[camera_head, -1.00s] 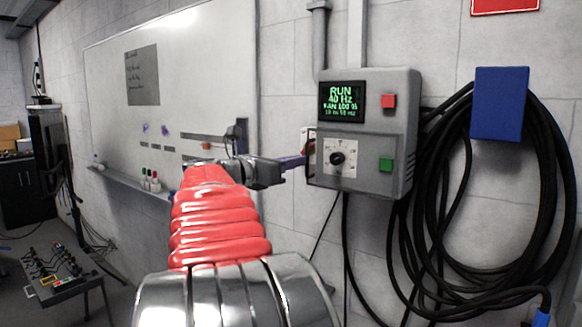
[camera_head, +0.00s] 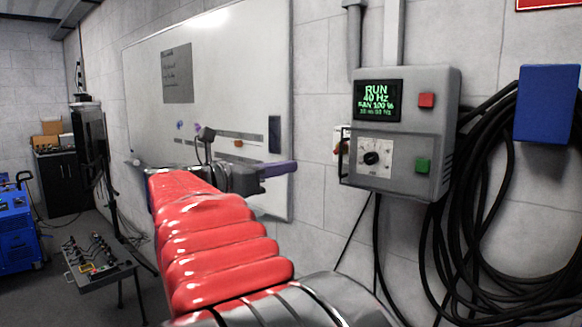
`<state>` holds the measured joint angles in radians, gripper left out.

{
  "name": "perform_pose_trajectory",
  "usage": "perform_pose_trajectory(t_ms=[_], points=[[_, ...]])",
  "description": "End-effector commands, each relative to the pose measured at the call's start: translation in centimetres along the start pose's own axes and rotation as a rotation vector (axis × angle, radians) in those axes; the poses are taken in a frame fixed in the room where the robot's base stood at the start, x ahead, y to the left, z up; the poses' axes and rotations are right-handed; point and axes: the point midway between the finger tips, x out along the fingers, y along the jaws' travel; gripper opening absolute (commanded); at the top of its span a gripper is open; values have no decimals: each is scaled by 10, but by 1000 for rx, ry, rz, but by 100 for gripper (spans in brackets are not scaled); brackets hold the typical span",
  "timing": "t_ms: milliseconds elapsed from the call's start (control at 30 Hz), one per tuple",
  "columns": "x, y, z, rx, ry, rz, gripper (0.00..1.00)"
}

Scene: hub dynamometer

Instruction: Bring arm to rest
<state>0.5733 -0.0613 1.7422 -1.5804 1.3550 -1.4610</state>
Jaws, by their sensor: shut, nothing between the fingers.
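My arm, with a red ribbed sleeve, reaches up from the bottom of the view toward the whiteboard. My gripper (camera_head: 290,167) is at its far end, pointing right, with purple fingers shut and nothing between them. It is apart from the grey control box (camera_head: 408,190) on the wall, to the left of it. The box has a lit screen (camera_head: 378,101) reading RUN, 40 Hz and FAN 100 %, a red button (camera_head: 427,100), a green button (camera_head: 423,166) and a black knob (camera_head: 371,158).
A whiteboard (camera_head: 240,60) hangs behind my arm. Thick black cables (camera_head: 470,220) hang in coils below a blue box (camera_head: 547,104) at the right. A low stand with levers (camera_head: 98,262) and a blue machine (camera_head: 15,232) are at the left. Floor shows between them.

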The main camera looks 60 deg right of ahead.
Motion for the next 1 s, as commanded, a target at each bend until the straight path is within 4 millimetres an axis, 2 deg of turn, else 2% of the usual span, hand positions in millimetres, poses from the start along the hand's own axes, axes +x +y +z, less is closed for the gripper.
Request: perform_pose_trajectory(t_ms=[167, 800, 1000], points=[[-8, 1, 0, 0, 0, 0, 0], [-7, -1, 0, 2, 0, -4, 0], [-7, 2, -1, 89, 5, 6, 0]])
